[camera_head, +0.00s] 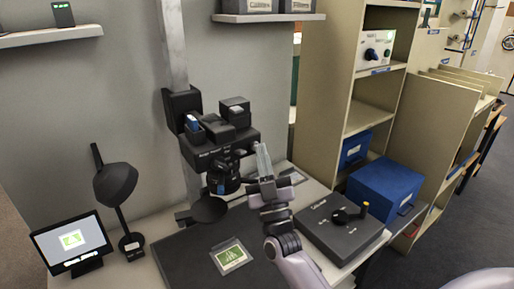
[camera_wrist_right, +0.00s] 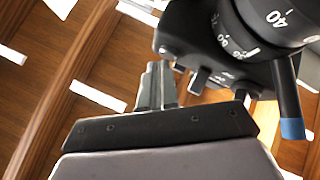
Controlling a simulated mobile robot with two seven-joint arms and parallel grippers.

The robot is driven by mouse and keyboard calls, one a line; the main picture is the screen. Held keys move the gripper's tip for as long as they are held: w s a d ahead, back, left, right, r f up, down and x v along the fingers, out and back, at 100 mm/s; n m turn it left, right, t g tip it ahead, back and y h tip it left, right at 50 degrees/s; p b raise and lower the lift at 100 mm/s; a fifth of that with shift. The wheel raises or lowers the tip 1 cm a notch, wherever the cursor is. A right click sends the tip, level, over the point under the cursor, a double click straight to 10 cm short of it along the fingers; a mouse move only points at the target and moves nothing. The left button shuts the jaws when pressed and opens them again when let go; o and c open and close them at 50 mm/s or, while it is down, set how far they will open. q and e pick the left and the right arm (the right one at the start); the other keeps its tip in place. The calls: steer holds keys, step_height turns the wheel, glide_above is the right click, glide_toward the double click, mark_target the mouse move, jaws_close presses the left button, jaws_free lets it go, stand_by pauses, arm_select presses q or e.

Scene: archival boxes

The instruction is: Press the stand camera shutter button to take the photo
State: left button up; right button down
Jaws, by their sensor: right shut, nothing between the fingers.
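The black stand camera (camera_head: 222,155) is mounted on a grey column over a dark baseboard (camera_head: 185,258). A small green picture card (camera_head: 231,256) lies on the baseboard. My right gripper (camera_head: 262,152) is shut and empty, its fingers pointing up just right of the camera. In the right wrist view the gripper fingers (camera_wrist_right: 156,84) are together beside the camera body (camera_wrist_right: 195,35), with its numbered lens ring and a blue-tipped lever (camera_wrist_right: 292,128). I cannot tell whether the fingers touch the camera. I cannot make out the shutter button for certain. My left gripper is out of view.
A tablet (camera_head: 72,242) and a black lamp (camera_head: 115,185) stand at the left. A grey box with a knob (camera_head: 330,232) sits right of my arm. Shelving with blue boxes (camera_head: 385,188) stands at the right. Wall shelves are above.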

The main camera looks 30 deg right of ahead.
stand_by(0.4)
steer(key=shift+s+d+p, duration=0.1)
steer(key=shift+s+p, duration=0.4)
steer(key=shift+s, duration=0.3)
steer(key=s+p, duration=0.2)
steer(key=s, duration=0.3)
steer(key=shift+d, duration=0.2)
stand_by(0.6)
